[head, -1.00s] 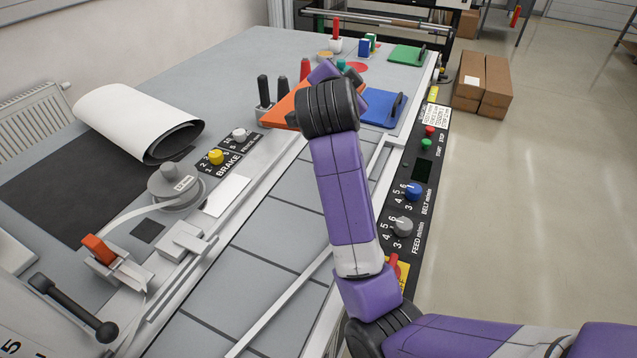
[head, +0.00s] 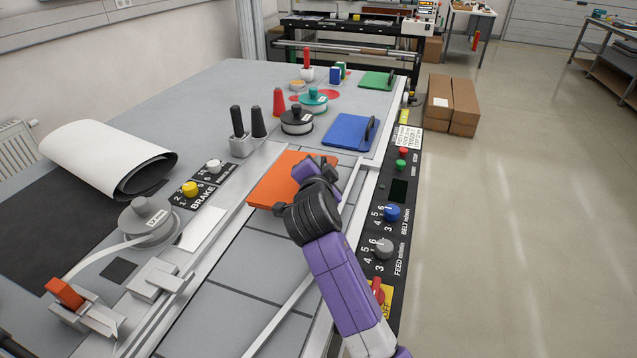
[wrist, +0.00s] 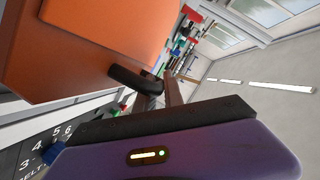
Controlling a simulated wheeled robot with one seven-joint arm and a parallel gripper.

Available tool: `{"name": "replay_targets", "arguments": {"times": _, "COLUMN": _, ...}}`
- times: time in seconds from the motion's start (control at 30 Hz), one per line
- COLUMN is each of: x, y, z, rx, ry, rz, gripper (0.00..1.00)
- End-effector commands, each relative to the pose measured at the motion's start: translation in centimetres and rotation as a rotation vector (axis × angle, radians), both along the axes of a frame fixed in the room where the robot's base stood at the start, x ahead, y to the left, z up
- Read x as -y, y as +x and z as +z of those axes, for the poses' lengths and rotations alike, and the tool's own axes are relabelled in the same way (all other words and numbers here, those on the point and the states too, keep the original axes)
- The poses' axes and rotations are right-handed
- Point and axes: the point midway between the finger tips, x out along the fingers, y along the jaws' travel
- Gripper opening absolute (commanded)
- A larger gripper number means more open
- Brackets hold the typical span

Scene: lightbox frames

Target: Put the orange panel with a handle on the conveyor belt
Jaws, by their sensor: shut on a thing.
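The orange panel (head: 276,178) is over the far part of the conveyor belt (head: 237,255), near the blue panel. I cannot tell whether it touches the belt. My gripper (head: 328,163) is at the panel's right side and mostly hidden behind my wrist in the head view. In the wrist view the orange panel (wrist: 95,45) fills the upper left, and its black handle (wrist: 135,78) is at the fingers of my gripper (wrist: 160,92). The gripper is shut on the handle.
A blue panel (head: 345,132) and a green panel (head: 376,79) lie beyond. Black reels and posts stand to the left of the blue panel. A control strip with knobs (head: 392,213) runs along the right edge. The near belt is clear.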

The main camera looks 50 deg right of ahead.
Motion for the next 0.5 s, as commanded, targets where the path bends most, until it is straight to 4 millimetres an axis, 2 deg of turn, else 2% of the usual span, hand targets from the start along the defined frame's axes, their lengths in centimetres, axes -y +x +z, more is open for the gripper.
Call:
{"name": "replay_targets", "arguments": {"times": 0.17, "x": 0.0, "y": 0.1, "z": -1.2, "rx": 0.002, "ry": 0.000, "rz": 0.001, "gripper": 0.00}}
{"name": "replay_targets", "arguments": {"times": 0.4, "x": 0.0, "y": 0.1, "z": -4.5, "rx": 0.000, "ry": -0.001, "rz": 0.001, "gripper": 0.00}}
{"name": "replay_targets", "arguments": {"times": 0.5, "x": 0.0, "y": 0.1, "z": -5.2, "rx": 0.002, "ry": 0.000, "rz": 0.001, "gripper": 0.00}}
